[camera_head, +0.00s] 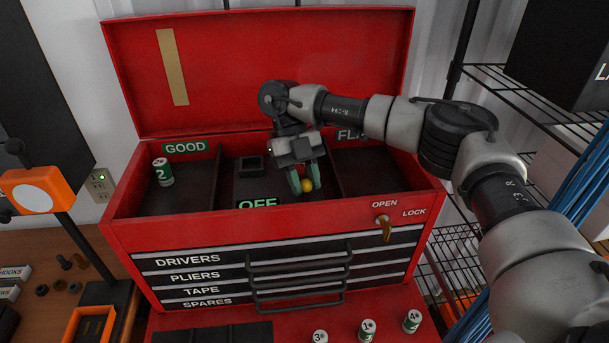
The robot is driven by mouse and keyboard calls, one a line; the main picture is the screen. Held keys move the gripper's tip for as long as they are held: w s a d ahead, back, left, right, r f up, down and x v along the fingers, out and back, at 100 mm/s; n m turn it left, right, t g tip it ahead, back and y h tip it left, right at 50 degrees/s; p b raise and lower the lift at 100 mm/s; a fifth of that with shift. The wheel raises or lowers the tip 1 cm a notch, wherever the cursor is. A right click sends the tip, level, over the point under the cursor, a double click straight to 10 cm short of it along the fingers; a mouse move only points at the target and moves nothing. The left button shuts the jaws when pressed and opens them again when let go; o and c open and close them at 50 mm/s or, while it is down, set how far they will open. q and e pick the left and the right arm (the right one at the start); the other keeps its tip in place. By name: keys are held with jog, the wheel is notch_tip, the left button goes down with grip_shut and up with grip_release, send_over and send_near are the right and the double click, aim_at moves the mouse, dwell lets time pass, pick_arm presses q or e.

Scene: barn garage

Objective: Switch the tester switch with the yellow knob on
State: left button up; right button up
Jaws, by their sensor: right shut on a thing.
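The tester (251,189) sits in the middle section of the open red toolbox (120,234). It has a dark square socket (251,166) and a green OFF label (257,203) at its front. My right gripper (305,186) reaches into the toolbox from the right, pointing down. Its green-grey fingers are shut on the yellow knob (307,185), which shows between the fingertips. The fingers and gripper body hide the rest of the switch. My left gripper is not in view.
A battery marked 2 (162,172) stands in the GOOD section at left. Several batteries, one marked 1 (367,329), stand in front of the toolbox. A brass key (386,230) sits in the lock. An orange device (35,190) stands left; wire shelves (545,110) stand right.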

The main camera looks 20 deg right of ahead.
jog(key=o, duration=0.9)
jog(key=p+v, duration=0.1)
jog(key=v, duration=0.7)
jog(key=shift+w+r, duration=0.15)
jog(key=shift+r, duration=0.2)
jog(key=shift+p+v, duration=1.05)
jog(key=shift+v, duration=0.05)
